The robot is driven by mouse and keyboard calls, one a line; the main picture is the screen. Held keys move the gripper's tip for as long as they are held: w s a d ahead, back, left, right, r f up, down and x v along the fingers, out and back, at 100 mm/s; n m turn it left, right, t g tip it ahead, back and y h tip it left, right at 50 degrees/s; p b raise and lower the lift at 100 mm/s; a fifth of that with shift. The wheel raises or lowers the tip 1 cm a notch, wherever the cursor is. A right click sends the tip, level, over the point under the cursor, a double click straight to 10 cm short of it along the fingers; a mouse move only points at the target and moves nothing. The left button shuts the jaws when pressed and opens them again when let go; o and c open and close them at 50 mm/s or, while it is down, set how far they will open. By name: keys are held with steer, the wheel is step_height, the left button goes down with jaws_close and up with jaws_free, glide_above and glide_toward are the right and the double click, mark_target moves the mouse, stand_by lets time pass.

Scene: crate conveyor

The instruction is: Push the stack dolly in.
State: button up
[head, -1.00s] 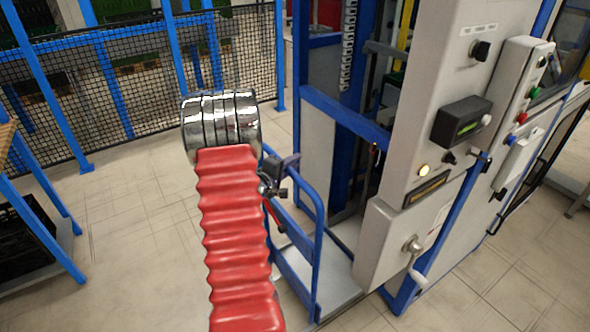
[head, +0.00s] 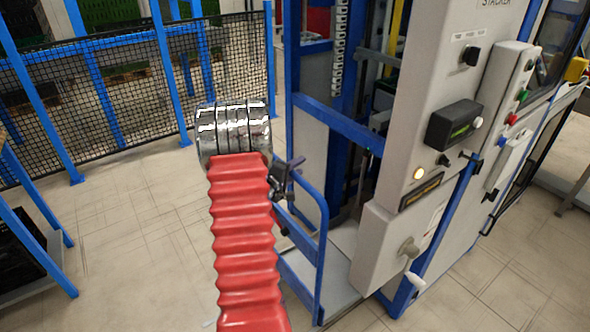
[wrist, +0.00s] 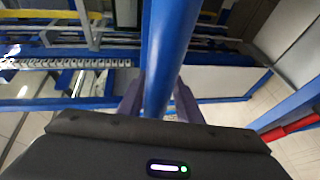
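The stack dolly has a blue tube handle (head: 323,235) and a low grey deck (head: 335,272), and stands at the open left side of the stacker (head: 425,130). My gripper (head: 288,178) is at the top rail of the handle, at the end of my red-sleeved arm. In the wrist view the blue rail (wrist: 168,50) runs between the two dark fingers of my gripper (wrist: 160,98) and fills the gap between them, so it looks shut on the handle. My arm hides the dolly's left part in the head view.
A blue post (head: 335,80) and cross beam frame the stacker's opening. A mesh fence (head: 100,95) stands at the back left, and open tiled floor (head: 150,235) lies left of my arm.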

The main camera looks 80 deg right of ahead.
steer(key=shift+o, duration=0.6)
steer(key=shift+w+r, duration=0.1)
steer(key=shift+r, duration=0.05)
steer(key=shift+w+a+r, duration=0.1)
steer(key=v, duration=1.3)
steer(key=shift+a, duration=0.25)
steer(key=shift+n, duration=0.3)
